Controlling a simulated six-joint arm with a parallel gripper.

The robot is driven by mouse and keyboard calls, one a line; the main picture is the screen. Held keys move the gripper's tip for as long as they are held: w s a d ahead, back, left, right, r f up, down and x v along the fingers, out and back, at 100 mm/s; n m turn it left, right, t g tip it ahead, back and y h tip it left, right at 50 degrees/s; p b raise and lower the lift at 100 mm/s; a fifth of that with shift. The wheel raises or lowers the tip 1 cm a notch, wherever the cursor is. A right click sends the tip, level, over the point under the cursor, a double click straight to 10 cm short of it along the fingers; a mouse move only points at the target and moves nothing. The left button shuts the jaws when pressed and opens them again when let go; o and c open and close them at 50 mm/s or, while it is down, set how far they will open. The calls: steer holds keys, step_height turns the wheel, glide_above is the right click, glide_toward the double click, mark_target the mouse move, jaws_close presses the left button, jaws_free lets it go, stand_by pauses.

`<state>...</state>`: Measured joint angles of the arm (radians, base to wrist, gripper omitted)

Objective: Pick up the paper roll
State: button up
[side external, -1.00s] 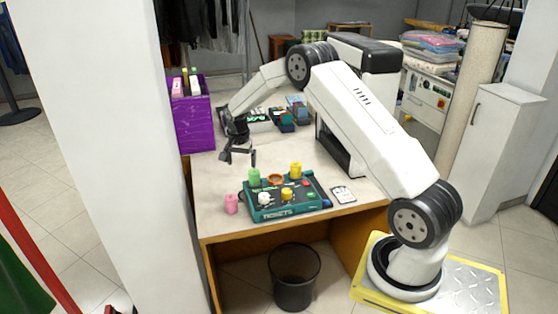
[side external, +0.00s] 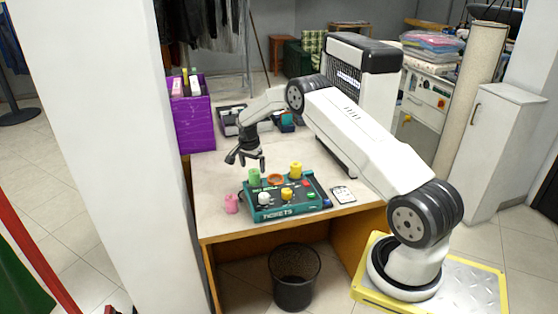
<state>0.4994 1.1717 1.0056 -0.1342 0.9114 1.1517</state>
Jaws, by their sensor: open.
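Several small coloured paper rolls stand on and by a teal tray marked TICKETS (side external: 285,213) on the desk. A green roll (side external: 254,178) is at the tray's back left, a yellow roll (side external: 296,170) at its back right. A white roll (side external: 264,199) and another yellow roll (side external: 287,194) stand toward the front. An orange ring-like piece (side external: 275,179) lies between the back rolls. A pink roll (side external: 231,204) stands on the desk left of the tray. My gripper (side external: 247,163) is open and empty, just above or behind the green roll; the exact gap cannot be told.
A purple box (side external: 193,122) with items in it stands at the desk's back left. A dark tray (side external: 229,121) lies at the back, and a white machine (side external: 350,100) stands at the right. A small card (side external: 343,194) lies right of the tray. A dark bin (side external: 293,275) is below.

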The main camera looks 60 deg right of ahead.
mark_target(254, 171)
steer(key=shift+f, duration=0.2)
steer(key=shift+d+f, duration=0.2)
steer(key=shift+f, duration=1.05)
steer(key=shift+d+f, duration=0.2)
steer(key=shift+f, duration=1)
steer(key=c, duration=1.3)
steer(key=shift+c, duration=0.2)
steer(key=shift+r, duration=0.15)
